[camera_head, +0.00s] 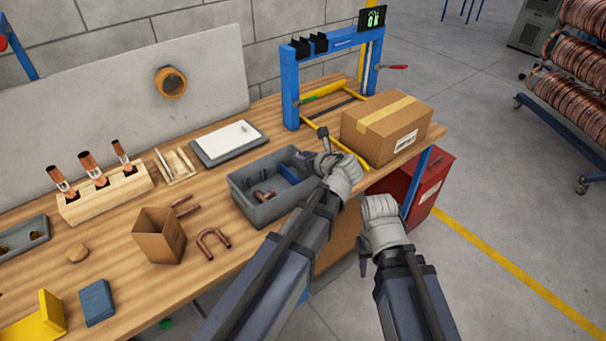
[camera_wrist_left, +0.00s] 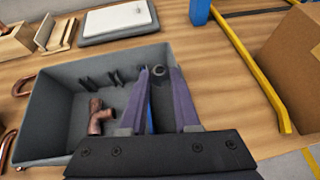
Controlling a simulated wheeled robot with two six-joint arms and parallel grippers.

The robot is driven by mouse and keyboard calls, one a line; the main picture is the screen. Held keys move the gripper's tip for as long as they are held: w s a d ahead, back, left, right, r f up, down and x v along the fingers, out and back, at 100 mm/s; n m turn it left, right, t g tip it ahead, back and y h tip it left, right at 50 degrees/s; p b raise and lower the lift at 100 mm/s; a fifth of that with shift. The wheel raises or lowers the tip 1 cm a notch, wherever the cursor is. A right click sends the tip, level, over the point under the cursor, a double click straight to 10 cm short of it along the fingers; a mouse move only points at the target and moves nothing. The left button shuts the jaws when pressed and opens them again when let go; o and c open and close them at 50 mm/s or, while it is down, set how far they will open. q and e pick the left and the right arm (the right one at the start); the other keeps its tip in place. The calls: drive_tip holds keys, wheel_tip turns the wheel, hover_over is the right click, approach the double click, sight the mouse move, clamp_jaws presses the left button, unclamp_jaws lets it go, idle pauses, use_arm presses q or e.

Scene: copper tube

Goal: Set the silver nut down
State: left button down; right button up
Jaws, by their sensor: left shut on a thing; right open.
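My left gripper (camera_head: 313,147) is over the right end of the grey bin (camera_head: 240,187). In the left wrist view its two purple fingers (camera_wrist_left: 158,72) are shut on the nut (camera_wrist_left: 157,71), a small dark grey ring at the fingertips. The nut appears above the bin's far right side; its exact height is hard to tell. In the head view the nut cannot be made out clearly. My right gripper (camera_head: 363,262) is open and hangs low in front of the bench, apart from everything, its fingers partly hidden by the hand.
The bin holds copper fittings (camera_wrist_left: 100,117) and a blue item (camera_head: 287,173). A cardboard box (camera_head: 385,133) stands to the right, a blue-framed press (camera_head: 289,88) behind it. A tablet-like plate (camera_head: 229,142) lies behind the bin. Bare wood shows between the bin and press.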

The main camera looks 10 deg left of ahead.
use_arm(q)
drive_tip(key=shift+f+b, duration=1.75)
drive_tip(key=shift+f, duration=0.05)
drive_tip(key=shift+f, duration=0.1)
drive_tip(key=shift+f+b, duration=0.5)
drive_tip(key=shift+b, duration=0.15)
drive_tip(key=shift+s, duration=0.1)
drive_tip(key=c, duration=0.9)
unclamp_jaws()
